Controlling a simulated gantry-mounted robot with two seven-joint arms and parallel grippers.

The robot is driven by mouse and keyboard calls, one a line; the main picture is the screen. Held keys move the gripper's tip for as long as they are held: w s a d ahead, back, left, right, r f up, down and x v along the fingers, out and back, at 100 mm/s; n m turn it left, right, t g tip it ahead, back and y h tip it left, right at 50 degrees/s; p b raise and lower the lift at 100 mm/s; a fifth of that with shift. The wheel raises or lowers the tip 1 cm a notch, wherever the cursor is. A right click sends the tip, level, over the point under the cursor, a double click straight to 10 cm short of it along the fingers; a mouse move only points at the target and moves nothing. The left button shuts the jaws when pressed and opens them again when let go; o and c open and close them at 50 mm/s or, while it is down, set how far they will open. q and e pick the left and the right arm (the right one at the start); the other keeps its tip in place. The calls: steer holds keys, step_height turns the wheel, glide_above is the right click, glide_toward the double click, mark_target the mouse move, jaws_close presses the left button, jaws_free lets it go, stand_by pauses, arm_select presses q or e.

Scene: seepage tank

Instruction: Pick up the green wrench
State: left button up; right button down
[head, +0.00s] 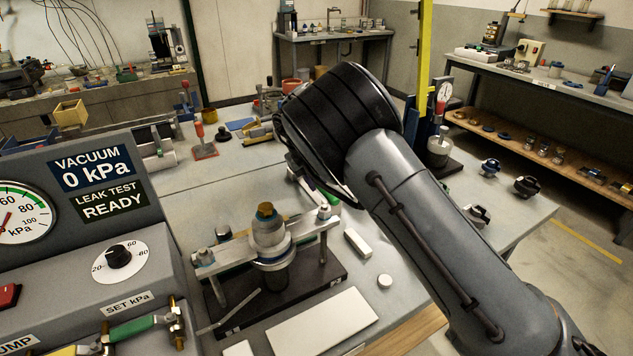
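I cannot make out a green wrench for certain. A green-handled lever (132,328) with brass fittings sits on the front of the grey control panel at lower left. A pale metal tool (300,188) lies partly hidden behind my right arm, with a little green near it; I cannot tell what it is. My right arm comes in from the lower right and covers the middle of the bench. Its gripper fingers are hidden behind its dark wide joint. My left gripper is not in view.
A clamp fixture (270,240) with a brass-topped cylinder stands on a dark base at front centre. A white plate (322,322), a white block (357,242) and a small white disc (384,281) lie nearby. A dial gauge stand (442,105) rises behind my arm.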

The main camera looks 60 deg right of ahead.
mark_target(316, 179)
steer(key=shift+r+p, duration=0.4)
steer(key=shift+r, duration=0.15)
steer(key=r+p, duration=0.1)
steer(key=r, duration=0.2)
steer(key=shift+s+a+r+p, duration=0.15)
steer(key=shift+s+r+p, duration=0.05)
steer(key=shift+p, duration=0.15)
steer(key=s+a+r+p, duration=0.3)
steer(key=s+r, duration=0.3)
steer(key=s, duration=0.5)
steer(key=shift+r, duration=0.15)
steer(key=shift+w, duration=0.1)
steer(key=c, duration=1.6)
jaws_free()
jaws_close()
